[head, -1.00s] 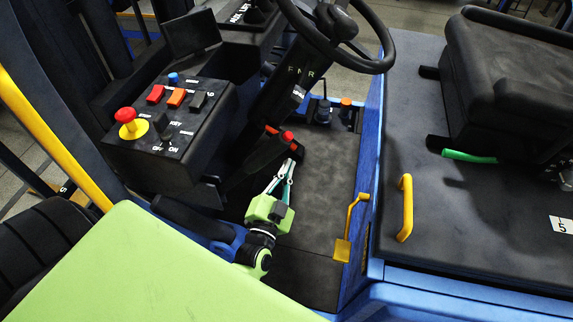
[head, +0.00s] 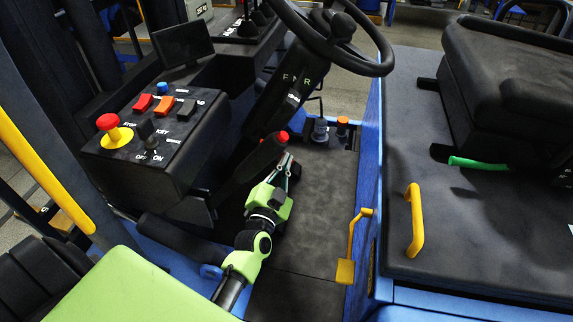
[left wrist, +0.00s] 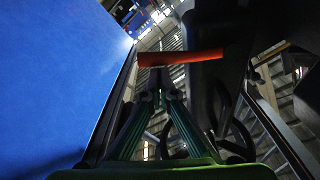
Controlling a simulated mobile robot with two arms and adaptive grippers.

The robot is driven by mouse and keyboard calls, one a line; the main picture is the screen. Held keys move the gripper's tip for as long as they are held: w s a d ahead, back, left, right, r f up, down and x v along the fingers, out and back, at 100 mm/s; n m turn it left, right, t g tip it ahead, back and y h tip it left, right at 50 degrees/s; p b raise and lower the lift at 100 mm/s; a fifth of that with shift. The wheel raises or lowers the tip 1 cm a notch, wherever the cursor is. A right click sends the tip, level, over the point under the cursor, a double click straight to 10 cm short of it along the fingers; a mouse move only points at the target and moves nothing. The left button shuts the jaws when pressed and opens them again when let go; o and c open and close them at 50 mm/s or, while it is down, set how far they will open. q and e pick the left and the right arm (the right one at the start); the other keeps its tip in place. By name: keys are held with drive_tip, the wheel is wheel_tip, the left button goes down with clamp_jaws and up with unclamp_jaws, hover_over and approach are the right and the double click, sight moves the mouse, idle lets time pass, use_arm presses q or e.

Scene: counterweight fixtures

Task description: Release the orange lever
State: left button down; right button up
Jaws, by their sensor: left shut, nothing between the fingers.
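In the left wrist view an orange bar (left wrist: 180,57) lies across the picture, just beyond the fingertips of my left gripper (left wrist: 158,80). In the head view a dark handle (head: 252,160) with a red-orange tip (head: 283,136) slants up below the steering column. I cannot tell whether that tip is the same piece as the orange bar. My left gripper (head: 288,163) is just below and beside this tip, its fingers together and empty. I cannot tell whether the fingertips touch the bar. My right gripper is in neither view.
The steering wheel (head: 345,45) and column overhang the handle. A control box (head: 165,125) stands to the left. A yellow hooked lever (head: 350,245) and yellow grab handle (head: 413,220) are at right. The floor (head: 310,225) between is clear.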

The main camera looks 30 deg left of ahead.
use_arm(q)
drive_tip(key=shift+s+a+f+m, duration=0.1)
drive_tip(key=shift+a+f+m, duration=0.1)
drive_tip(key=shift+f+m, duration=0.35)
drive_tip(key=s+a+f+m+h, duration=0.1)
drive_tip(key=a+f+m, duration=0.3)
drive_tip(key=m, duration=0.5)
drive_tip(key=shift+s+a+f+m+g, duration=0.3)
drive_tip(key=shift+a+f+m, duration=0.1)
drive_tip(key=shift+a, duration=0.6)
idle(0.4)
